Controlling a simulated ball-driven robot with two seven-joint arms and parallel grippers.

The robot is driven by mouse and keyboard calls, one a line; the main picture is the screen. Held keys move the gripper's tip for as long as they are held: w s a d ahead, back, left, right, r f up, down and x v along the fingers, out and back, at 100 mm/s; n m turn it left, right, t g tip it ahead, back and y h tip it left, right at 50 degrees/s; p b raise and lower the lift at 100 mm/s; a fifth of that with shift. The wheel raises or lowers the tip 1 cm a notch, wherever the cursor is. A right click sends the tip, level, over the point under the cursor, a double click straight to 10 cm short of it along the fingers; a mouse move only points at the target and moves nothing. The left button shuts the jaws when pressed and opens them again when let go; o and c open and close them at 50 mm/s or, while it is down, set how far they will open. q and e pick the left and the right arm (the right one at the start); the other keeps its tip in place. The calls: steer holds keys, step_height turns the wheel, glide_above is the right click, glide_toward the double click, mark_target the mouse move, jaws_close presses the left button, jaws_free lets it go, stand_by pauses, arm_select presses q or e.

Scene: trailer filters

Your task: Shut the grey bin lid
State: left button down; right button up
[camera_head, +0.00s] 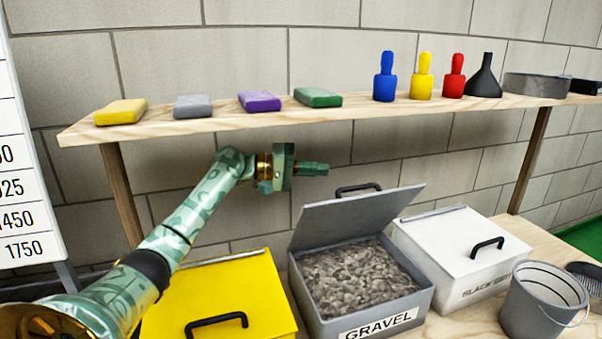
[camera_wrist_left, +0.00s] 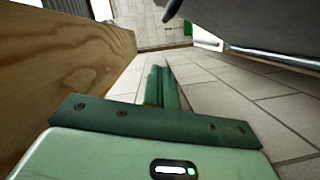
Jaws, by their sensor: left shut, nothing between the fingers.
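The grey bin (camera_head: 430,300) is labelled GRAVEL and is filled with grey stones. Its grey lid (camera_head: 345,217) stands open, tilted up at the back, with a black handle at its upper edge. My left gripper (camera_head: 326,169) is shut and empty, in front of the wall just above the lid's top edge and below the shelf. It looks apart from the lid. In the left wrist view the shut fingers (camera_wrist_left: 163,88) point ahead, with a grey panel, likely the lid (camera_wrist_left: 265,30), at upper right. My right gripper is not in view.
A wooden shelf (camera_head: 225,122) overhead holds sponges, bottles and a funnel. A closed yellow bin (camera_head: 255,285) stands left of the grey bin, and a closed white bin (camera_head: 455,245) right of it. A grey bucket (camera_head: 520,305) stands at the right.

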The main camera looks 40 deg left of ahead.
mark_target(348, 214)
arm_select(q)
steer(key=d, duration=0.1)
steer(key=d+f, duration=0.1)
steer(key=d, duration=0.3)
steer(key=shift+w+d+f+b, duration=0.25)
steer(key=shift+w+f+b, duration=0.05)
steer(key=shift+w+f, duration=0.1)
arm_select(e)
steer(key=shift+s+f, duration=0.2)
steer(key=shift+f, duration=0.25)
arm_select(q)
steer(key=shift+d+r, duration=0.1)
